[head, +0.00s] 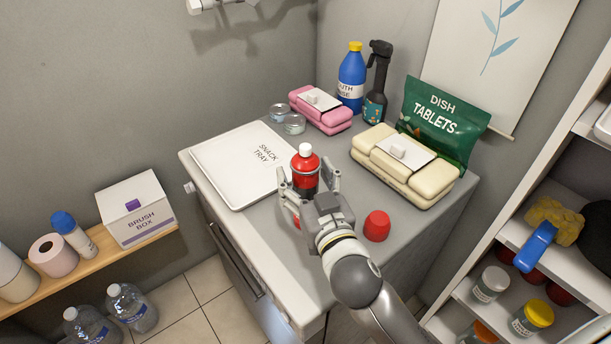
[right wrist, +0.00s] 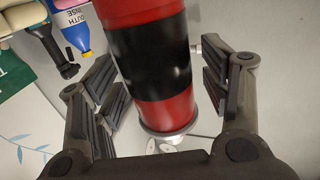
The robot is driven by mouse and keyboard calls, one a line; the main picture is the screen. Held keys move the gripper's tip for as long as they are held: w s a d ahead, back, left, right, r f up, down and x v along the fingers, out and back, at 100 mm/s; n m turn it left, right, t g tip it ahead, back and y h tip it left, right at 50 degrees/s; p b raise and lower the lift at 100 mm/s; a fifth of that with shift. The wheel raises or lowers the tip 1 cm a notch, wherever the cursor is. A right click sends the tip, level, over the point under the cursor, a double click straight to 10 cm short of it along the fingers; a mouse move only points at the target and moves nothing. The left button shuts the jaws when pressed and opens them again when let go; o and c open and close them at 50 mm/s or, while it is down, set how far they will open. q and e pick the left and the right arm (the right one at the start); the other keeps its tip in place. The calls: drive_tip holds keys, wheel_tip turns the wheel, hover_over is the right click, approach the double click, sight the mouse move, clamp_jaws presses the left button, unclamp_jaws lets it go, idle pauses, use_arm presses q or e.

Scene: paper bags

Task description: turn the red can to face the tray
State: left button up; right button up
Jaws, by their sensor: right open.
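The red can (head: 305,163), with a white cap and a dark band, stands upright on the grey counter, just right of the white snack tray (head: 226,172). My right gripper (head: 308,180) is open, with one finger on each side of the can. In the right wrist view the can (right wrist: 150,60) lies between the open fingers of the right gripper (right wrist: 160,88); I cannot tell whether either finger touches it. The gripper hides the can's lower part in the head view. My left gripper is not in view.
A red cup-like object (head: 377,227) stands right of my gripper. Behind are cream packs (head: 405,170), a green dish tablets bag (head: 443,122), a pink pack (head: 320,112), a blue bottle (head: 351,78), a black spray bottle (head: 376,85) and small glass jars (head: 294,124).

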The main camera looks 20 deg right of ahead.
drive_tip(key=shift+s+d, duration=0.1)
drive_tip(key=shift+s, duration=3.65)
